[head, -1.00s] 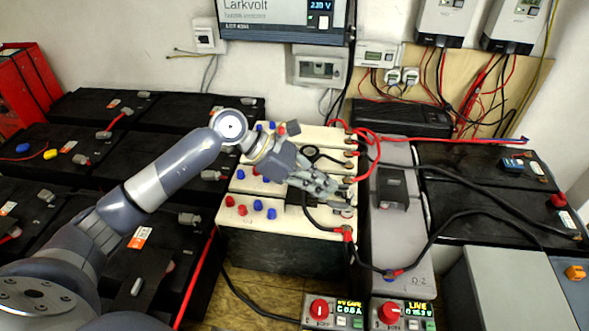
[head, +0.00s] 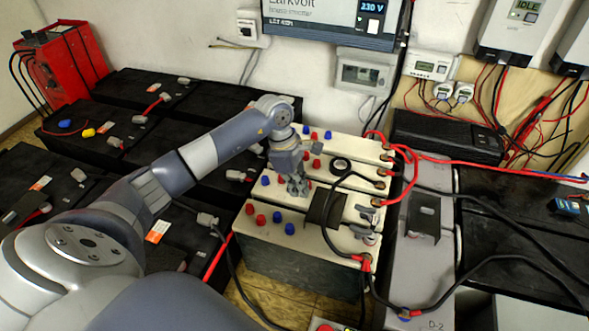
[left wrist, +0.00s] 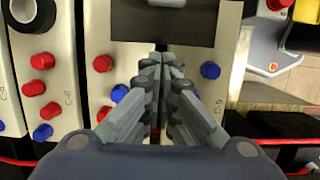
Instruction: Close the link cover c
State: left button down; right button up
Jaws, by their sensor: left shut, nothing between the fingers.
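A dark plate-like cover (head: 325,208) sits across the cream batteries, left of their right-hand terminals; I take it for link cover c, but no letter on it is readable. A dark panel, likely the same cover (left wrist: 162,24), shows at the top of the left wrist view. I cannot tell how far it is tilted. My left gripper (head: 298,188) is shut and empty, pointing down over the batteries just left of the cover. In the left wrist view its fingertips (left wrist: 160,62) lie just below the panel's edge; contact is unclear. My right gripper is not in view.
Cream batteries (head: 262,238) carry red and blue caps. Black and red cables (head: 395,165) run along their right side. A grey unit (head: 440,275) with another dark cover (head: 423,215) stands to the right. Black batteries (head: 130,100) fill the left. A wall inverter (head: 335,22) hangs behind.

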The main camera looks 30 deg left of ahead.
aim_at(317, 203)
pick_arm(q)
jog(key=d, duration=0.1)
jog(key=d+p, duration=0.1)
jog(key=w+d, duration=0.1)
jog(key=shift+d+f+p, duration=0.35)
jog(key=shift+d+f, duration=0.05)
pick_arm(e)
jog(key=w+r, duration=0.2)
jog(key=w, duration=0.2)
pick_arm(q)
jog(key=shift+d, duration=0.3)
jog(key=w+d+b, duration=0.1)
jog(key=d, duration=0.2)
jog(key=w+d+b, duration=0.1)
jog(key=d+b, duration=0.1)
jog(key=d, duration=0.2)
jog(key=w+d+b, duration=0.1)
jog(key=d, duration=0.3)
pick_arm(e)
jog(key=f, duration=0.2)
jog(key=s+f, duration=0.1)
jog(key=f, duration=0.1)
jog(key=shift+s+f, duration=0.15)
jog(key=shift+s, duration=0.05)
